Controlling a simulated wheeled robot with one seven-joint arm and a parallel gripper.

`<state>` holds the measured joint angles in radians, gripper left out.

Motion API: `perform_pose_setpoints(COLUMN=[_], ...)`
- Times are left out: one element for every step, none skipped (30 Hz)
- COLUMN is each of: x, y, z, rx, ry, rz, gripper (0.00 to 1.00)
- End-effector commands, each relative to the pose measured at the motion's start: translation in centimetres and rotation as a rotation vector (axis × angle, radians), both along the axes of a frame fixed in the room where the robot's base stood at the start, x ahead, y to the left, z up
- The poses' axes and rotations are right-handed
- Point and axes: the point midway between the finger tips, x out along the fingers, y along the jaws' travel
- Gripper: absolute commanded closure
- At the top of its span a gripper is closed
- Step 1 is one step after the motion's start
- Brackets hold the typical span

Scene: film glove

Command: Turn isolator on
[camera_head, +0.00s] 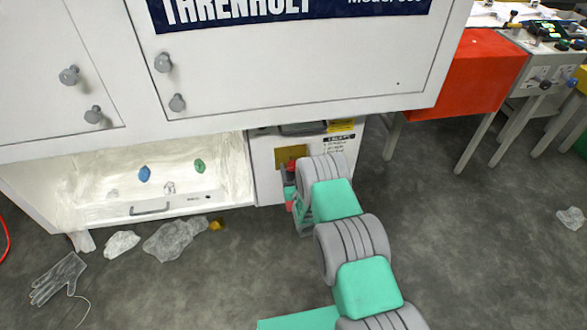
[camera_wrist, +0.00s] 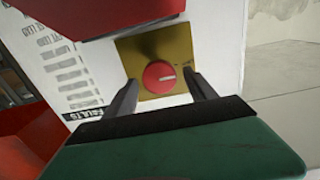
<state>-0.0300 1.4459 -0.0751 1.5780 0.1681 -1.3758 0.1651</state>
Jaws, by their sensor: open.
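The isolator is a round red knob (camera_wrist: 161,77) with a white line mark, set on a yellow-gold plate (camera_wrist: 138,51) in the wrist view. In the head view the plate (camera_head: 289,153) shows on the white panel below the cabinet, and my arm partly covers that area. My gripper (camera_wrist: 158,88) is open, with one dark finger to the left and one to the right of the knob. The fingertips are close to the knob; I cannot tell whether they touch it. In the head view my gripper (camera_head: 291,192) is small and partly hidden by my wrist.
The white cabinet (camera_head: 300,70) with grey knobs overhangs the panel. An open lit bay (camera_head: 100,185) with a blue and a green item lies to the left. A clear glove (camera_head: 58,280) and crumpled film (camera_head: 174,238) lie on the floor. A red-orange box (camera_head: 475,75) stands at right.

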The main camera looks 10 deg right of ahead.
Motion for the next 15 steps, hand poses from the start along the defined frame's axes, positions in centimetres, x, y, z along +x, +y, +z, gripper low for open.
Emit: perform_pose_setpoints(x=[0.13, 0.18, 0.23, 0.26, 0.27, 0.28, 0.28, 0.28, 0.28, 0.28, 0.28, 0.27, 0.27, 0.27, 0.27], y=[0.03, 0.04, 0.06, 0.11, 0.13, 0.14, 0.13, 0.13, 0.13, 0.13, 0.13, 0.12, 0.12, 0.12, 0.12], z=[0.00, -0.01, -0.01, 0.00, 0.00, 0.01, 0.01, 0.01, 0.02, 0.02, 0.02, 0.02, 0.02, 0.02, 0.02], rx=[-0.001, -0.001, 0.000, 0.000, 0.001, 0.001, 0.001, 0.001, 0.000, 0.000, 0.000, 0.000, 0.000, 0.000, 0.000], ry=[0.001, 0.001, 0.001, 0.001, 0.000, 0.000, 0.000, 0.000, 0.000, 0.000, 0.000, 0.000, 0.000, 0.000, 0.000], rz=[0.000, 0.000, 0.000, 0.000, 0.001, 0.001, 0.001, 0.001, 0.001, 0.001, 0.001, 0.001, 0.001, 0.001, 0.001], gripper=[0.35, 0.35, 0.35, 0.35, 0.35, 0.35, 0.35, 0.35, 0.35, 0.35, 0.38, 0.41, 0.43, 0.46, 0.49])
